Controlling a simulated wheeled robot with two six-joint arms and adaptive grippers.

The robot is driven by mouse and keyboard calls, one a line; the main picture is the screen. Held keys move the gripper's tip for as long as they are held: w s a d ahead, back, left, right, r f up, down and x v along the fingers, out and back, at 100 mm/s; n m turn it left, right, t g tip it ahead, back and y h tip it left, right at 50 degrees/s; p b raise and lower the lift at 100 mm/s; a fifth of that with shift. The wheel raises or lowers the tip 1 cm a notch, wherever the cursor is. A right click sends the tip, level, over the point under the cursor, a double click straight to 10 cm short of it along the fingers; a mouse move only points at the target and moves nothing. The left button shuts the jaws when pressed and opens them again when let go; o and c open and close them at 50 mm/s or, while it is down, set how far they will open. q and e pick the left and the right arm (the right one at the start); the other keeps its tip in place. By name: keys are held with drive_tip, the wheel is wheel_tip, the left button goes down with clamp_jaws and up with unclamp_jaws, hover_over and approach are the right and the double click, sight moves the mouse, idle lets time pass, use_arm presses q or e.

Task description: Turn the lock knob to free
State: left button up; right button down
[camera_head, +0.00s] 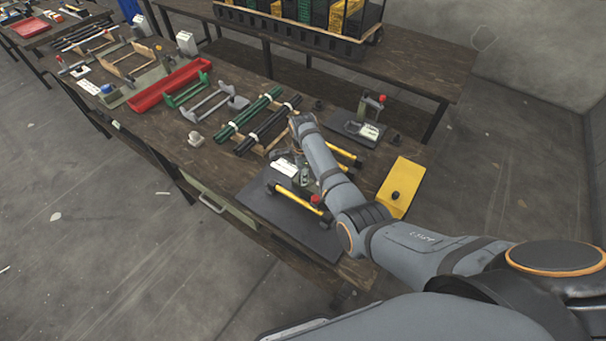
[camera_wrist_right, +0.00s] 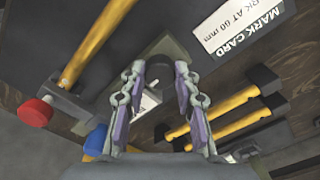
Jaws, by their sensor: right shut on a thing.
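The olive rivet press (camera_head: 304,176) stands on a dark mat (camera_head: 262,205) on the near bench, largely hidden under my right arm. My right gripper (camera_head: 301,158) reaches down over it. In the wrist view the two fingers of my right gripper (camera_wrist_right: 160,75) stand either side of a dark rounded part at the press, which looks like the lock knob; its marking and turn angle cannot be read. A red ball (camera_wrist_right: 35,112) and a blue knob (camera_wrist_right: 97,138) show left of the fingers, outside the grip. My left gripper is not in view.
Yellow bars (camera_head: 297,195) lie beside the press, and a white mark card (camera_wrist_right: 240,25) lies close by. A yellow panel (camera_head: 400,187) stands to the right. Green and black rods, a red tray (camera_head: 170,84) and another press (camera_head: 372,105) share the bench.

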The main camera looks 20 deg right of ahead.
drive_tip(key=n+p, duration=0.2)
drive_tip(key=n, duration=0.1)
drive_tip(key=shift+r+p, duration=0.15)
drive_tip(key=shift+p, duration=0.15)
drive_tip(key=n+p, duration=0.2)
drive_tip(key=n, duration=0.3)
drive_tip(key=n+p, duration=0.1)
drive_tip(key=n, duration=0.4)
drive_tip(key=shift+p, duration=0.3)
drive_tip(key=shift+n+p, duration=0.35)
drive_tip(key=shift+n, duration=2.05)
drive_tip(key=c, duration=1)
unclamp_jaws()
